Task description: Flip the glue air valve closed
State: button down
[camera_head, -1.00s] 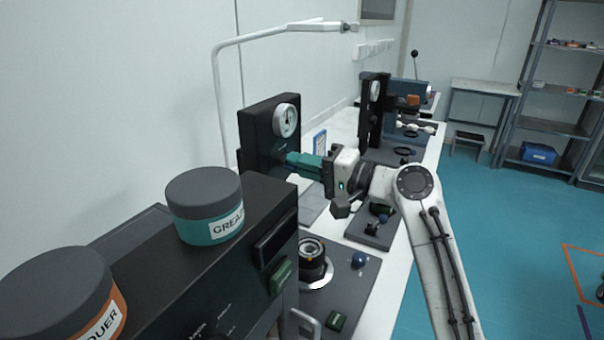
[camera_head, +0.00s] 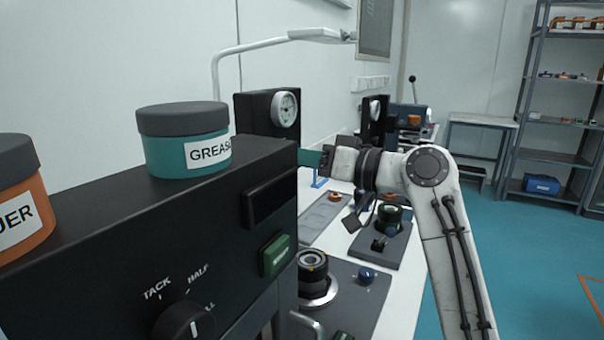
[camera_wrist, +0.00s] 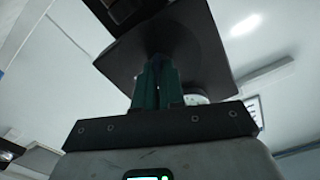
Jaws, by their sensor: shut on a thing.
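My gripper (camera_wrist: 157,82) has teal fingers close together, shut, with the tips against a dark housing (camera_wrist: 205,55) in the wrist view. The glue air valve handle between the tips is hidden, so its position cannot be told.
A black cabinet (camera_head: 105,240) fills the near left, with a teal grease jar (camera_head: 185,150) and an orange jar (camera_head: 22,205) on top. A plate with a dark ring fixture (camera_head: 313,268) lies below my arm. Open teal floor (camera_head: 510,270) is at right.

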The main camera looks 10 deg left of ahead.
jog(key=shift+a+f+n+b, duration=0.1)
jog(key=shift+n+b, duration=0.65)
jog(key=shift+n, duration=0.4)
jog(key=shift+a+f+n+b, duration=0.1)
jog(key=shift+n+b, duration=0.65)
jog(key=shift+n, duration=0.4)
jog(key=c, duration=1.2)
grip_release()
jog(key=shift+r, duration=0.1)
jog(key=shift+c, duration=0.2)
jog(key=v, duration=1.1)
jog(key=shift+d, duration=0.1)
